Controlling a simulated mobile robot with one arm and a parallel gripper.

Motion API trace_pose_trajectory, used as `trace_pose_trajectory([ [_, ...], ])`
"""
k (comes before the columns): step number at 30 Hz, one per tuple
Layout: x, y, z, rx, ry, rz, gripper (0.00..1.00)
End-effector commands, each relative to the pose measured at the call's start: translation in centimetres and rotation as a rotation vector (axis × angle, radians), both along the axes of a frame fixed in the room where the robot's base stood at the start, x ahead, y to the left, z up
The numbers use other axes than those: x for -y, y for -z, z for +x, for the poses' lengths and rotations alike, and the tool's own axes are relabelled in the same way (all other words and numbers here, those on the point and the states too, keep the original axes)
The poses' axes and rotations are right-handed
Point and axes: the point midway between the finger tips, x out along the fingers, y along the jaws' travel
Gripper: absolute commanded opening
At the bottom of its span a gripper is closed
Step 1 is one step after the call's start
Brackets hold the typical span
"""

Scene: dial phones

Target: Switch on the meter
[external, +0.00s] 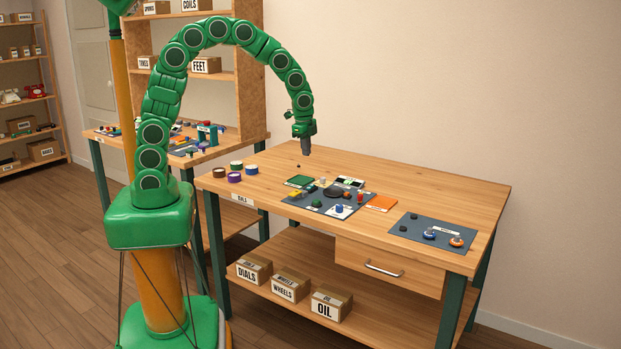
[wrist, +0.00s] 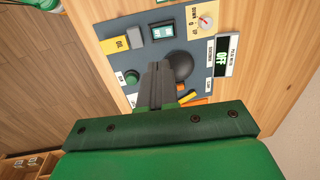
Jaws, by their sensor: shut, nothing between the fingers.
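The meter, a black display in a white frame reading "OFF" in green, is at the right of the panel in the wrist view (wrist: 222,57). In the external view what looks like the same display (external: 348,182) sits at the panel's back edge. My gripper (external: 306,151) is above the table, behind and left of the panel, touching nothing. In the wrist view its closed fingers (wrist: 158,70) cover part of the panel.
The grey panel (wrist: 190,48) also holds a black dome (wrist: 180,63), a green knob (wrist: 132,77) and a yellow block (wrist: 115,45). Tape rolls (external: 234,177) lie at the table's left. A second panel (external: 413,237) lies at the right. The table's back is mostly clear.

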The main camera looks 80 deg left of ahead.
Motion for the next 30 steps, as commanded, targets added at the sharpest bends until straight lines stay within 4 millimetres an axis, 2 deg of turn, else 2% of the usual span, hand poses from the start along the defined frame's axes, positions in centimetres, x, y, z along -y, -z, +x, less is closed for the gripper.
trace_pose_trajectory([
  [20, -0.5, 0.0, 0.5, 0.045, -0.001, 0.046, 0.0],
  [23, -0.6, 0.8, 0.6, 0.043, -0.001, 0.046, 0.0],
  [30, -1.0, 4.0, 1.0, 0.044, -0.001, 0.047, 0.0],
])
